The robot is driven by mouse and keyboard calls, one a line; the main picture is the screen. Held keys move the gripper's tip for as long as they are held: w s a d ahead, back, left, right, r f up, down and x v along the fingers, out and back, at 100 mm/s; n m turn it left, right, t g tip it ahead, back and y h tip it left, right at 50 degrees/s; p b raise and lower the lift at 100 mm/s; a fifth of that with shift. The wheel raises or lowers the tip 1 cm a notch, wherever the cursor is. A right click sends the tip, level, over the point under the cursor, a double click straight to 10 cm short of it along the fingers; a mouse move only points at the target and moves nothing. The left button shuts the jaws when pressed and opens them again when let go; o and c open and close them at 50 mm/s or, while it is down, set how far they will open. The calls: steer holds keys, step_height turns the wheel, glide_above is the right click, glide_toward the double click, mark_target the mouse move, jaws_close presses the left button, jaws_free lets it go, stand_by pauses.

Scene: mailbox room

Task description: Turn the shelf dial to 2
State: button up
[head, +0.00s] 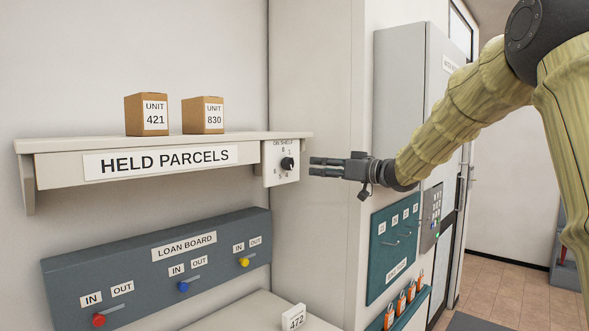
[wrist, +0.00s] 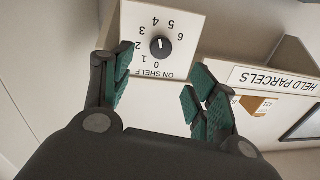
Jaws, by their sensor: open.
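The shelf dial is a black round knob (head: 287,163) on a white numbered plate (head: 270,174) at the right end of the shelf front. In the wrist view the knob (wrist: 161,46) and plate (wrist: 186,20) appear upside down, with the numbers 0 to 6 around the knob. A small pale mark shows on the knob; I cannot tell for sure which number it points to. My gripper (head: 311,167) is just right of the dial in the head view, apart from it. In the wrist view its green-padded fingers (wrist: 160,85) are spread and empty, with the knob beyond the gap.
Two parcels, UNIT 421 (head: 147,114) and UNIT 830 (head: 203,115), stand on the HELD PARCELS shelf (head: 60,170). The loan board (head: 130,275) is below. A grey cabinet (head: 400,90) and a teal key board (head: 385,265) are at right.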

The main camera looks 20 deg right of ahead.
mark_target(291, 163)
steer(key=p+x, duration=0.4)
steer(key=x, duration=0.6)
steer(key=shift+w+a, duration=0.2)
steer(key=shift+w, duration=0.15)
steer(key=shift+c, duration=0.2)
steer(key=c, duration=1)
